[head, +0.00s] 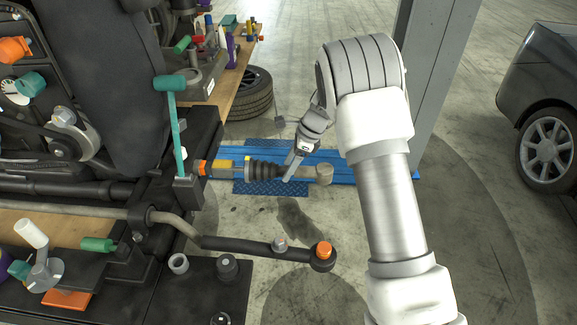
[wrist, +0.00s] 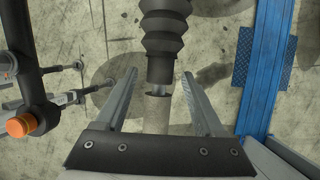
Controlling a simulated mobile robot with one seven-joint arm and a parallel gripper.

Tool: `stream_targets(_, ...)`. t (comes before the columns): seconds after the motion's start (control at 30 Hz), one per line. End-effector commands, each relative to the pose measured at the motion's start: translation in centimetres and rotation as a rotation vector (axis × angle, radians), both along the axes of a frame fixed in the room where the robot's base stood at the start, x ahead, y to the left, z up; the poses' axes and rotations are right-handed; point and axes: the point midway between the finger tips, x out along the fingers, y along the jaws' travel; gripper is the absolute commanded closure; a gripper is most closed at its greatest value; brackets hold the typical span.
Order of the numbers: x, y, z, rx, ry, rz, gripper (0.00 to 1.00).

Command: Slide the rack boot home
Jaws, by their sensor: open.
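The rack boot (head: 264,170) is a black ribbed bellows on the steering rack, with a yellow and grey section (head: 229,167) to its left in the head view. A pale rod (head: 305,177) runs right from its narrow end to a greyish end piece (head: 324,174). In the wrist view the boot (wrist: 164,38) hangs from the top centre. Its narrow lower end sits just above and between the finger tips of my gripper (wrist: 160,78). The fingers are open, one each side of the pale rod (wrist: 156,112), apparently not touching it.
A black tie bar with an orange cap (head: 324,249) reaches across below the rack; it shows at the left in the wrist view (wrist: 22,124). A blue lift ramp (head: 340,163) lies on the floor behind. A lift post (head: 434,70) stands at the right.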

Motion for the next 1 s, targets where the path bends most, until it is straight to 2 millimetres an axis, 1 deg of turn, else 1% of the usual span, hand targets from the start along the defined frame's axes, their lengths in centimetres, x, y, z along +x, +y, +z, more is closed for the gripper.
stream_targets(0.1,0.02,0.18,-0.43,0.0,0.0,0.0,0.3)
stream_targets(0.33,0.02,0.19,-0.47,0.0,0.0,0.0,0.3)
stream_targets(0.37,0.02,0.19,-0.46,0.0,0.0,0.0,0.33)
stream_targets(0.4,0.02,0.19,-0.46,0.0,0.0,0.0,0.4)
stream_targets(0.47,0.02,0.19,-0.45,0.0,0.0,0.0,0.51)
stream_targets(0.5,0.02,0.19,-0.45,0.0,0.0,0.0,0.58)
stream_targets(0.57,0.02,0.18,-0.44,0.0,0.0,0.0,0.69)
stream_targets(0.6,0.02,0.18,-0.44,0.0,0.0,0.0,0.76)
stream_targets(0.73,0.01,0.18,-0.43,0.0,0.0,0.0,1.0)
stream_targets(1.0,0.01,0.16,-0.42,0.0,0.0,0.0,1.0)
